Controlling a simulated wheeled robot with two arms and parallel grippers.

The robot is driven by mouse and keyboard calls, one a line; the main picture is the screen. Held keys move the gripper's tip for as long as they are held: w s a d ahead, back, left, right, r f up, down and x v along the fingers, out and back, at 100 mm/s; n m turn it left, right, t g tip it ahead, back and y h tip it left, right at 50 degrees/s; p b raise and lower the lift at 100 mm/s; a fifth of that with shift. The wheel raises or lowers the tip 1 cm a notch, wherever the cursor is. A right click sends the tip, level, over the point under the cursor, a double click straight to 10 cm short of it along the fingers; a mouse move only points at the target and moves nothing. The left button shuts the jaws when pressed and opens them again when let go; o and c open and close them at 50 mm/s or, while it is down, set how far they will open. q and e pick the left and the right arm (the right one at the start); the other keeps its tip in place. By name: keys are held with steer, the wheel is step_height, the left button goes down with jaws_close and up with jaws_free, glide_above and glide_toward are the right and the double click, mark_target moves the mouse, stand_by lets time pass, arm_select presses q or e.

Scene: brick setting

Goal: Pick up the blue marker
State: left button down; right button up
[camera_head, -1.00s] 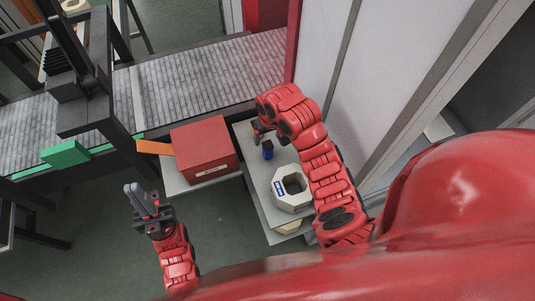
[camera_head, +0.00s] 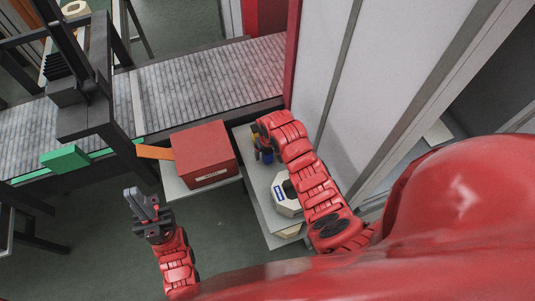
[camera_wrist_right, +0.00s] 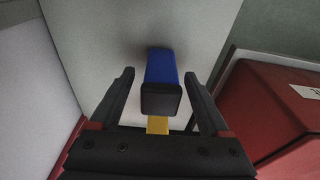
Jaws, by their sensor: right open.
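The blue marker is a thick blue block-like piece with a dark end. It stands in the middle of the right wrist view (camera_wrist_right: 163,68), on a light grey surface. In the head view only a small blue part (camera_head: 267,157) shows beside my right arm. My right gripper (camera_wrist_right: 159,80) is open, with one finger on each side of the marker and a gap to both. In the head view the right fingers are mostly hidden by the wrist. My left gripper (camera_head: 143,203) is open and empty over the floor, far from the marker.
A yellow piece (camera_wrist_right: 158,125) shows below the marker, between the fingers. A red box (camera_head: 204,152) stands left of the marker. A white octagonal ring (camera_head: 284,198) lies on the same light table (camera_head: 258,196), partly behind my right arm. A pale wall rises to the right.

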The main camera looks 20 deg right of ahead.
jaws_close()
stand_by(0.4)
steer(key=shift+w+r+b, duration=0.1)
steer(key=shift+r+b, duration=0.3)
steer(key=shift+r, duration=0.1)
step_height(320, 180, up, 4)
steer(key=shift+f+b, duration=0.2)
steer(key=shift+b, duration=0.85)
step_height(320, 180, up, 6)
steer(key=shift+f+p, duration=0.25)
steer(key=shift+p, duration=0.95)
